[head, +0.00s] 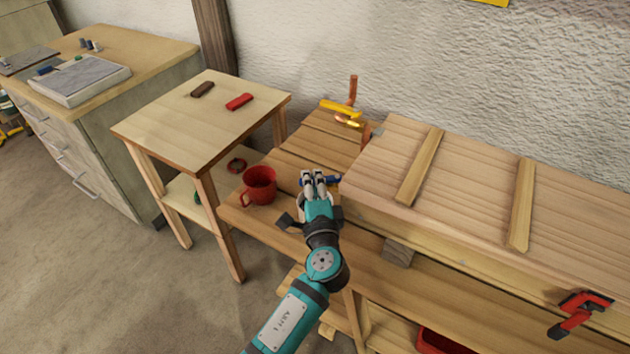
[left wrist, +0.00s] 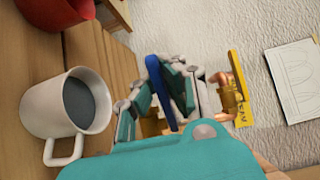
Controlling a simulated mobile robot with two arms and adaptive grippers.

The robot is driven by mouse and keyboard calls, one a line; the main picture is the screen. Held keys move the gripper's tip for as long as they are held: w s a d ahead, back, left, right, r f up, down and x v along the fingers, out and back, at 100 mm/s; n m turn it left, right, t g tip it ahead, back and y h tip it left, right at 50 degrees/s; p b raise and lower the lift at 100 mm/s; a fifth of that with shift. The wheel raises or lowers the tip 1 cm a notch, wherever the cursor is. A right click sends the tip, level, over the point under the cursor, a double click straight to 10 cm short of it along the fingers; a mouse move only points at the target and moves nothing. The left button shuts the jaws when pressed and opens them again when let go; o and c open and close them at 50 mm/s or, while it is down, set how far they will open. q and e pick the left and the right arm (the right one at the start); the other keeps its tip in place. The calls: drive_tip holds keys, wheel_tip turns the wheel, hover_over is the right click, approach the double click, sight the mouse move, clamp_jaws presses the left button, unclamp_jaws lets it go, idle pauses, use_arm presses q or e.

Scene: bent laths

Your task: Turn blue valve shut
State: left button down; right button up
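The blue valve handle (head: 333,181) shows as a small blue piece beside my left fingertips, near the left end of the big wooden block. In the left wrist view the blue handle (left wrist: 160,92) is a long flat lever lying between the finger pads. My left gripper (head: 314,177) is at the handle, with one finger on each side of it in the left wrist view (left wrist: 163,88). Whether the pads press on it I cannot tell. The valve's body is mostly hidden by my gripper. My right gripper is not in view.
A white mug (left wrist: 68,104) with dark liquid stands close beside my left gripper. A red mug (head: 259,185) is left of it. Behind are a copper pipe (head: 352,90) and a yellow handle (head: 341,107). The wooden block (head: 470,185) blocks the right side.

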use_arm(q)
drive_tip(key=c, duration=1.7)
unclamp_jaws()
drive_tip(key=v, duration=1.2)
